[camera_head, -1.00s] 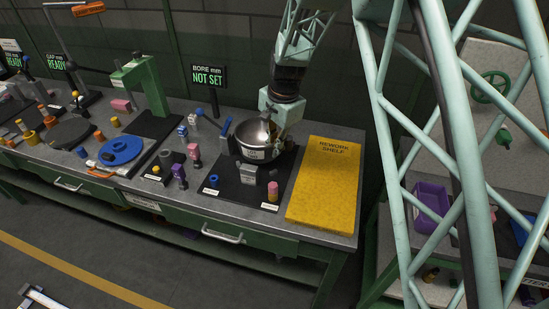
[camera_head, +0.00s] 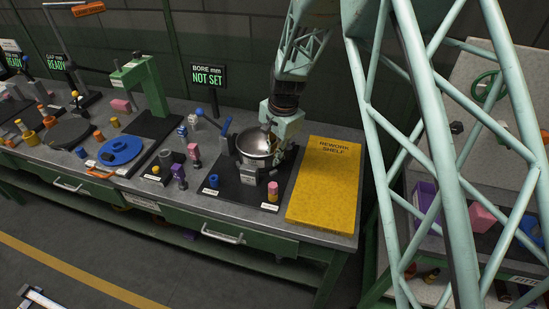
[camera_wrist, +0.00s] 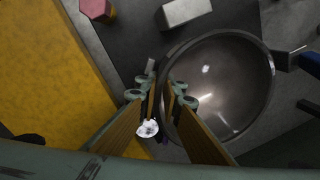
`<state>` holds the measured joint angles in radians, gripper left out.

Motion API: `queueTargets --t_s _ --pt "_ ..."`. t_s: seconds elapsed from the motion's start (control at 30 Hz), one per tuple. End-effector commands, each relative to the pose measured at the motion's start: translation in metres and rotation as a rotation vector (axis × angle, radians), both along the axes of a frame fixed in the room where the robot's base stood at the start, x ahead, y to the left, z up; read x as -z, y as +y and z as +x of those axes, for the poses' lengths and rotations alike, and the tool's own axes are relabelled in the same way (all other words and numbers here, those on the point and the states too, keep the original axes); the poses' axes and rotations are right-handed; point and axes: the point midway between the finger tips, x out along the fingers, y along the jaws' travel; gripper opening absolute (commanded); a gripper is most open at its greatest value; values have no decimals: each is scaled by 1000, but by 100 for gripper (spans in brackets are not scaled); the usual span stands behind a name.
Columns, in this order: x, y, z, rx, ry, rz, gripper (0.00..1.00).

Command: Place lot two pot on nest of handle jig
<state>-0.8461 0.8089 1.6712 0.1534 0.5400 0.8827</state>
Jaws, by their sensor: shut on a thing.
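The pot is a shiny metal bowl (camera_head: 255,144) with a blue handle pointing left, above the dark mat (camera_head: 238,196) of the station by the "NOT SET" display. My gripper (camera_head: 268,128) is at its right rear side. In the wrist view the pot (camera_wrist: 220,85) is right of centre, and my gripper (camera_wrist: 161,98) is shut at its rim, on what seems a small side part. The blue handle (camera_wrist: 312,64) is at the right edge. A grey block (camera_head: 251,172) stands in front of the pot and may be part of the jig. The pot's underside and any nest below are hidden.
The yellow rework shelf board (camera_head: 325,180) lies to the right. Purple and pink pieces stand to the left. The display (camera_head: 207,77) rises behind.

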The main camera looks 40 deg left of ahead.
Motion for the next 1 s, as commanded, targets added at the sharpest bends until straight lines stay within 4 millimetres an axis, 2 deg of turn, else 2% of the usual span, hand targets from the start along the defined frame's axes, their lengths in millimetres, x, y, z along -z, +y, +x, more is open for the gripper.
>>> queueTargets --t_s 0.2,0.23,0.37,0.77,1.0 --pt "2 0 0 0 -1 1 0" --pt "3 0 0 0 0 0 8" --pt "3 0 0 0 0 0 20" --pt "1 0 0 0 0 0 20" --pt "-13 -1 0 0 -1 1 20"
